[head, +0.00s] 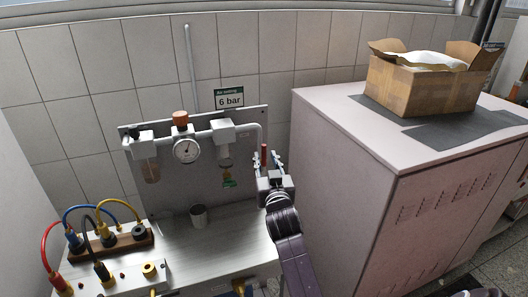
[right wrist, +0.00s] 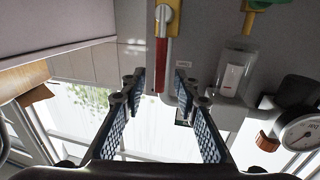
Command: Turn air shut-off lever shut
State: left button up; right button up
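The air shut-off lever (head: 264,155) has a red grip that points upward at the right end of the air panel in the head view. In the right wrist view, which looks upside down, the red grip (right wrist: 161,62) hangs from a grey pivot at the top. My right gripper (head: 267,163) is open, with its two fingers on either side of the grip. In the right wrist view the gripper (right wrist: 159,80) shows gaps between grip and both fingers. The gripper hides the lever's lower part in the head view. My left gripper is not in view.
A gauge (head: 186,150), a filter bowl (head: 150,170) and a "6 bar" sign (head: 229,98) are left of the lever. A pink cabinet (head: 345,150) stands close on the right, with an open cardboard box (head: 420,88) on top. A grey cup (head: 198,216) stands below the panel.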

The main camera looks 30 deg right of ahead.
aim_at(264, 154)
jog(key=shift+x, duration=2.05)
grip_shut()
